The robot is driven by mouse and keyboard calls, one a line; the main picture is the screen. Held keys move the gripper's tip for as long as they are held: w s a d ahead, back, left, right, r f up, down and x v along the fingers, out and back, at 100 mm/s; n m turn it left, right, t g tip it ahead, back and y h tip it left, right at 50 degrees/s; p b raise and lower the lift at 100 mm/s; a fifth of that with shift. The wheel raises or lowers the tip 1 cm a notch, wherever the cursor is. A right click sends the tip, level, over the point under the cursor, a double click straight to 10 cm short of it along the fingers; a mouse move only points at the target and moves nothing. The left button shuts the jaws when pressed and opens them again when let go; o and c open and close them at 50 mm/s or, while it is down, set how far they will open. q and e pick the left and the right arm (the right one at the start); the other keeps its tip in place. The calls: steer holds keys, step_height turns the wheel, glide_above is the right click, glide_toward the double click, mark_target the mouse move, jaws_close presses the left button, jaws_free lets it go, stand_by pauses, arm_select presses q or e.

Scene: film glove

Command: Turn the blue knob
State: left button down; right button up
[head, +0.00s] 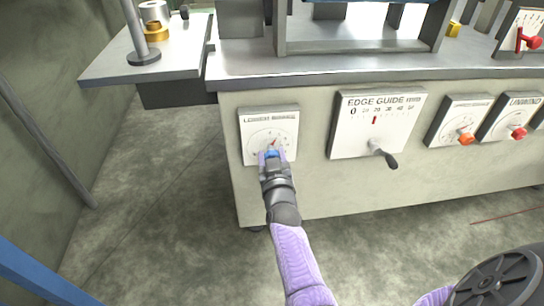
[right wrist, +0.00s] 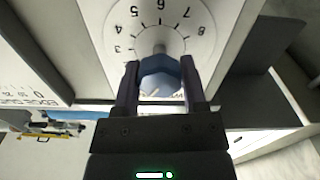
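The blue knob (right wrist: 160,78) sits at the centre of a white round dial with numbers (right wrist: 165,22), upside down in the right wrist view. In the head view the knob (head: 272,153) is mostly hidden by my gripper, at the lower part of a white dial plate (head: 270,120) on the machine's front left. A red pointer shows just above it. My right gripper (right wrist: 160,82) has one finger on each side of the knob. Both fingers appear to touch it, with no clear gap. My left gripper is not in view.
Right of the dial is the edge guide plate (head: 378,110) with a dark crank handle (head: 384,154). Plates with an orange knob (head: 466,139) and a red knob (head: 518,133) lie further right. A metal side table (head: 150,62) juts out at upper left. Floor in front is clear.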

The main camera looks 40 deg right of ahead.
jaws_close()
steer(key=shift+m, duration=0.6)
steer(key=m+p, duration=0.1)
steer(key=m, duration=0.2)
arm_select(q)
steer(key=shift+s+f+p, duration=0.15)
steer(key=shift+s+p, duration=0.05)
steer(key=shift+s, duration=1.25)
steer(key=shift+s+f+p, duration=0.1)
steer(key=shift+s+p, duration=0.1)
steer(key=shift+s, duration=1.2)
arm_select(e)
steer(key=shift+s+f+m, duration=0.1)
steer(key=shift+m, duration=2.2)
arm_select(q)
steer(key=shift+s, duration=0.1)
